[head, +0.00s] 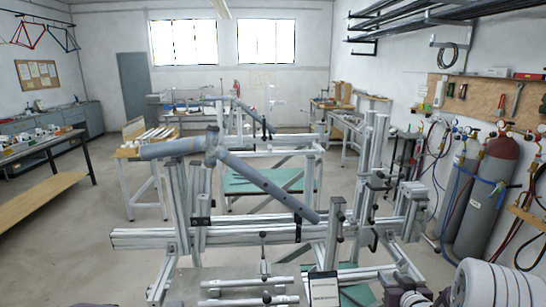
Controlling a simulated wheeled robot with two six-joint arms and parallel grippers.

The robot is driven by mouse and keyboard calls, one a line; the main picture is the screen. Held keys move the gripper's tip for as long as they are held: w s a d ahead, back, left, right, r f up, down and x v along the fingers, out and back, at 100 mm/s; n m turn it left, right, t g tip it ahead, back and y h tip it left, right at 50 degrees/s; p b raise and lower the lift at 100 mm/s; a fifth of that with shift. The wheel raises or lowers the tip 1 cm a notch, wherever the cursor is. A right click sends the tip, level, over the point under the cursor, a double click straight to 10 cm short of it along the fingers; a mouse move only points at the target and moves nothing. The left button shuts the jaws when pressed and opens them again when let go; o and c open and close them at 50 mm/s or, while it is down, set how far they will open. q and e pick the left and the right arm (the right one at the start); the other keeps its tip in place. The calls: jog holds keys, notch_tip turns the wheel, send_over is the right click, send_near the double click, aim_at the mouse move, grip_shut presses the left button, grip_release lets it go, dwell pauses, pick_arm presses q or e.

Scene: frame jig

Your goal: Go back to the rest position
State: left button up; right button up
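The frame jig (150,238) of silver aluminium profile stands in front of me. Grey-blue tubes sit on it: a short tube (165,149) points left, and a long tube (265,183) slopes down to the right, to the jig's middle. They meet at a short upright tube at the upper left. My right gripper (398,288) is low at the lower right, by the jig's near right end. Its fingers are small and dark against the jig, so I cannot tell whether they are open. My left gripper is not in view.
Gas cylinders (478,195) with hoses stand at the right wall. A second jig (240,125) stands behind this one. A workbench (45,145) is at the left. The floor (70,240) between the bench and the jig is clear.

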jog(key=a+r+n+g+y, duration=0.15)
jog(key=a+r, duration=0.35)
jog(key=a, duration=1)
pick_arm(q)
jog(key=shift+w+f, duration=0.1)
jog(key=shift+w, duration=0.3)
pick_arm(e)
jog(key=s+a+f+g, duration=0.1)
jog(key=s+f+g, duration=0.4)
jog(key=s, duration=0.7)
jog(key=s+a+f+m+g, duration=0.1)
jog(key=s+f+g, duration=0.5)
jog(key=s, duration=0.7)
jog(key=shift+a, duration=0.15)
jog(key=shift+f, duration=0.1)
jog(key=shift+c, duration=0.2)
